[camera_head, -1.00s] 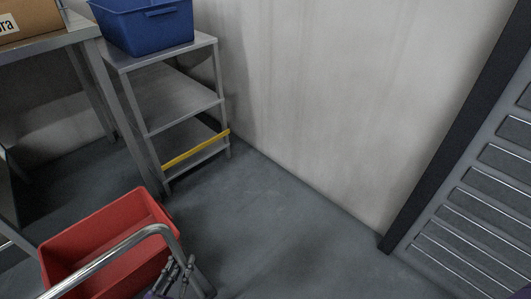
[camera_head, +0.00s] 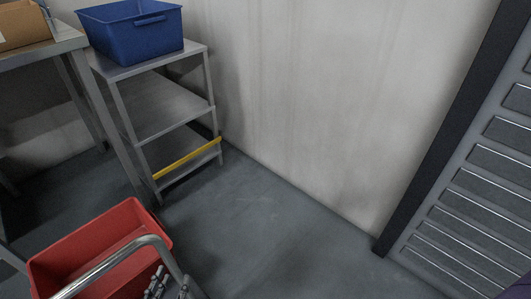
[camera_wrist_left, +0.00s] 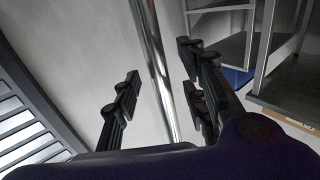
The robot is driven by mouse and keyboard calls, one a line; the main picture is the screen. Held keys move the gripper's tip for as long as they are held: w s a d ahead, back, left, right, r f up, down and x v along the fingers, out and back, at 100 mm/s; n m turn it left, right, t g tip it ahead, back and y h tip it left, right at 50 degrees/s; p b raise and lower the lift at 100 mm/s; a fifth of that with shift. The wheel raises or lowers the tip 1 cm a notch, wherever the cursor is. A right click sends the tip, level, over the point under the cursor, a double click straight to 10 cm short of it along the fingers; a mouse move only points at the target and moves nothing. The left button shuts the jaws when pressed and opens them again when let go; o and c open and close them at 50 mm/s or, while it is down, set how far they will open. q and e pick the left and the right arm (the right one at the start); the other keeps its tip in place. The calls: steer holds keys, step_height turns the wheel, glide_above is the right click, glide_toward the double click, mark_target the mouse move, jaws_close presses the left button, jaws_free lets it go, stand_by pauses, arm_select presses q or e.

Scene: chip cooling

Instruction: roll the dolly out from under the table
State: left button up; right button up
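The dolly shows as a bent chrome push handle (camera_head: 150,241) at the bottom left of the head view, with a red crate (camera_head: 100,245) behind it. Its base and wheels are out of sight. The steel table (camera_head: 45,48) stands at the left edge, and the crate is beside its legs. My left gripper (camera_head: 157,285) is just below the handle's bend, partly cut off by the frame. In the left wrist view its fingers (camera_wrist_left: 160,85) are spread apart, with the chrome tube (camera_wrist_left: 153,50) showing between them and gaps on both sides. My right gripper is not in view.
A steel shelf rack (camera_head: 168,105) with a blue bin (camera_head: 135,28) on top and a yellow strip (camera_head: 187,158) stands against the wall. A cardboard box (camera_head: 22,27) sits on the table. A slatted panel (camera_head: 480,190) is at the right. The grey floor (camera_head: 260,230) between is clear.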

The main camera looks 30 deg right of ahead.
arm_select(q)
steer(key=v, duration=0.9)
steer(key=shift+s, duration=0.15)
steer(key=shift+r, duration=0.1)
